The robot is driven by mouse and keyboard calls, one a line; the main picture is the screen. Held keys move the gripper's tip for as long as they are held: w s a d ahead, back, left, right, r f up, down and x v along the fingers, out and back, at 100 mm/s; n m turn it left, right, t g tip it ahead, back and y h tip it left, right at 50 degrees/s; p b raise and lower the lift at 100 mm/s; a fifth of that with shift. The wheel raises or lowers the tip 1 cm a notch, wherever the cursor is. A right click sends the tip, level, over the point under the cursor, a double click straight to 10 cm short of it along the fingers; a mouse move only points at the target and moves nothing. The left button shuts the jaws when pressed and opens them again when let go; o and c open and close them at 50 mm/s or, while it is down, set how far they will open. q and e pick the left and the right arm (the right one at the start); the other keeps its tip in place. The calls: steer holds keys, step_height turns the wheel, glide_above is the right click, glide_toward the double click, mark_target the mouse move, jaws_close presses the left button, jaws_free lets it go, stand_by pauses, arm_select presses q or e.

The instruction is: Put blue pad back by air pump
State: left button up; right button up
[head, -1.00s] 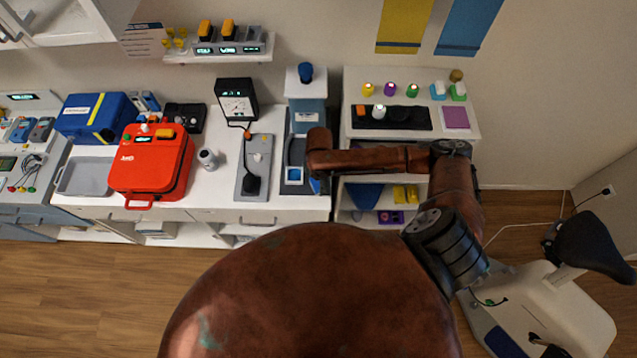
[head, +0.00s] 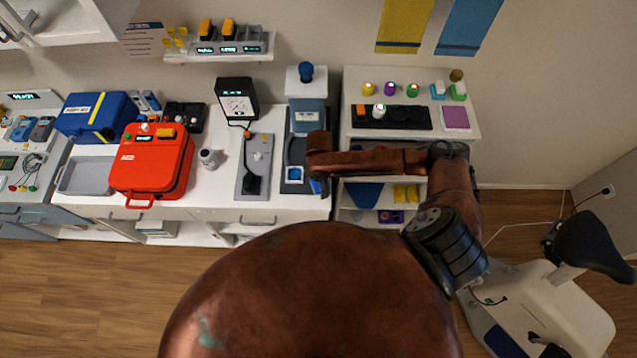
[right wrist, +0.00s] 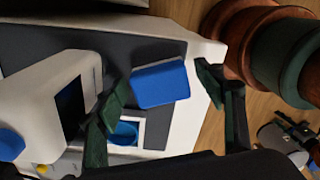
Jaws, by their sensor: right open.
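The blue pad (right wrist: 160,83) shows in the right wrist view as a small blue block between the fingers of my right gripper (right wrist: 163,92), over the edge of a dark-topped white base. The fingers are apart, with gaps beside the pad. In the head view a bit of blue (head: 315,186) shows below my right wrist, at the front of the counter. The white and blue unit with a blue knob (head: 306,95) stands behind it; I cannot tell whether this or the gauge box (head: 237,100) is the air pump. My left gripper is out of view.
A grey tray with a black plug (head: 254,165) lies left of the blue-knob unit. A red case (head: 150,165) and a grey cup (head: 208,158) stand farther left. A white shelf unit (head: 465,140) stands to the right. A blue disc (right wrist: 125,132) sits in the base.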

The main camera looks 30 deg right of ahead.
step_height(320, 180, up, 12)
steer(key=b, duration=0.1)
steer(key=shift+r, duration=0.15)
stand_by(1.6)
